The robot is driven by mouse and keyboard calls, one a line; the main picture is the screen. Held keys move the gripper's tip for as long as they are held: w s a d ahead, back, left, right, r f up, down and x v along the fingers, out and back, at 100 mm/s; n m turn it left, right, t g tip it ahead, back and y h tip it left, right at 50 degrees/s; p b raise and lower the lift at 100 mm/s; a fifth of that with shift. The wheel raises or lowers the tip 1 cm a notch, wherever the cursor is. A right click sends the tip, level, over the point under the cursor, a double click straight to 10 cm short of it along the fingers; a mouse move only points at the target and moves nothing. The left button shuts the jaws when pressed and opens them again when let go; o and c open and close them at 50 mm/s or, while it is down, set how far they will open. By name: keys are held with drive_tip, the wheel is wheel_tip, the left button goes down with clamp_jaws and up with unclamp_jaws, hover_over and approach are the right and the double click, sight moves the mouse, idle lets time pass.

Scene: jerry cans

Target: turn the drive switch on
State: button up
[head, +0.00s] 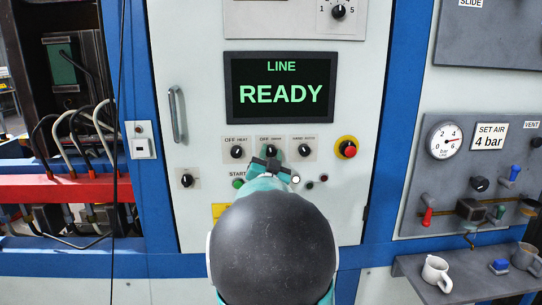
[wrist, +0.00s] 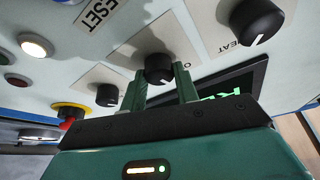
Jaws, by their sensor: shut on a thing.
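The drive switch (head: 270,150) is a black rotary knob on a light plate, the middle of three in a row below the screen; its label is small, but I read "OFF" and a blurred word. It also shows in the wrist view (wrist: 158,66), with a white pointer mark on its face. My gripper (head: 271,160) has its green fingers on either side of this knob, shut on it, as the wrist view (wrist: 160,86) shows. The gripper hides the knob's lower part in the head view.
The heat knob (head: 237,152) is left of the drive switch, another knob (head: 303,152) right. A red emergency button (head: 346,148) is farther right. Below are START and small buttons (head: 296,180). The screen (head: 280,88) reads "LINE READY".

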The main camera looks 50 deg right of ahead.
drive_tip(key=m+g, duration=0.2)
drive_tip(key=m, duration=0.3)
drive_tip(key=shift+m+g, duration=0.65)
drive_tip(key=shift+m, duration=0.7)
drive_tip(key=shift+m+g, duration=0.65)
drive_tip(key=shift+m, duration=0.7)
drive_tip(key=o, duration=1)
drive_tip(key=shift+c, duration=0.2)
drive_tip(key=shift+a, duration=0.1)
drive_tip(key=v, duration=1.3)
drive_tip(key=shift+a, duration=0.4)
